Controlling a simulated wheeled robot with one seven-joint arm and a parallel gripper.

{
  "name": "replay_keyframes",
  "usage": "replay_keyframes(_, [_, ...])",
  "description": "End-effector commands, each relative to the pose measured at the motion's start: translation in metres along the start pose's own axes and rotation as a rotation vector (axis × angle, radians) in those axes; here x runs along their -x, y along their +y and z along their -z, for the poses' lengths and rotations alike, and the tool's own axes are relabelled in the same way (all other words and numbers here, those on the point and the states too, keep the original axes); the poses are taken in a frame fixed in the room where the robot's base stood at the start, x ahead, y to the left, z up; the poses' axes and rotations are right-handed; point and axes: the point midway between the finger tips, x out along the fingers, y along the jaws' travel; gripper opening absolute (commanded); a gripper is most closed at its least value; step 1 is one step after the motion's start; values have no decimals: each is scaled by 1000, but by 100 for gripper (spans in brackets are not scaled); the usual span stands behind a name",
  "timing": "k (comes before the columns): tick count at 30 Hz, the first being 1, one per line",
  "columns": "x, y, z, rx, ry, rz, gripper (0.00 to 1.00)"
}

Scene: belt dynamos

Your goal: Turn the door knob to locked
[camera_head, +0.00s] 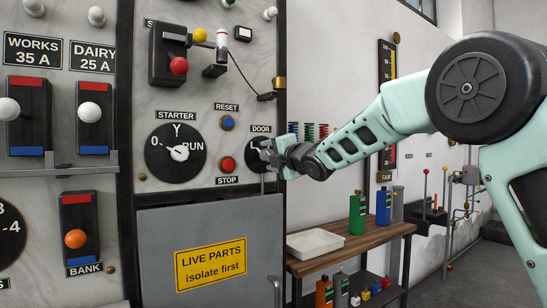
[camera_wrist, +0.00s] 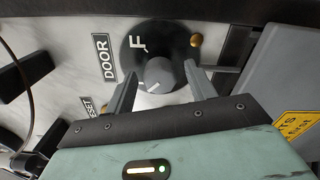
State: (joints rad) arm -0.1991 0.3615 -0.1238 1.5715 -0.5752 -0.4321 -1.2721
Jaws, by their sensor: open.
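The door knob (camera_wrist: 160,74) is a grey round knob with a white mark, on a black dial plate (camera_wrist: 142,38) under a DOOR label (camera_wrist: 104,58). A white letter shows on the plate; the rest of its lettering is hidden or unclear. The white mark on the knob lies toward its near, lower-left side in the wrist view.
The starter dial (camera_head: 176,152), reset button (camera_head: 227,122) and red stop button (camera_head: 228,164) are left of my gripper. A grey cabinet door (camera_head: 215,220) with a yellow sign stands below. A wooden bench (camera_head: 345,254) with bottles and a tray is to the right.

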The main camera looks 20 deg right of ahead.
Motion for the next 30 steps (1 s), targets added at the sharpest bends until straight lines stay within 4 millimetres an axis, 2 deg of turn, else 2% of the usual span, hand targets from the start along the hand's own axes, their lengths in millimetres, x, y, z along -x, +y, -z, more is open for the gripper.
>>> replay_keyframes(4, [8,0,0,-1,0,0,55])
replay_keyframes(7, [23,0,0,-1,0,-2,55])
replay_keyframes(21, [130,0,-1,1,-2,-1,55])
replay_keyframes(25, [153,0,0,0,-2,-1,55])
replay_keyframes(30, [170,0,-1,0,-2,0,55])
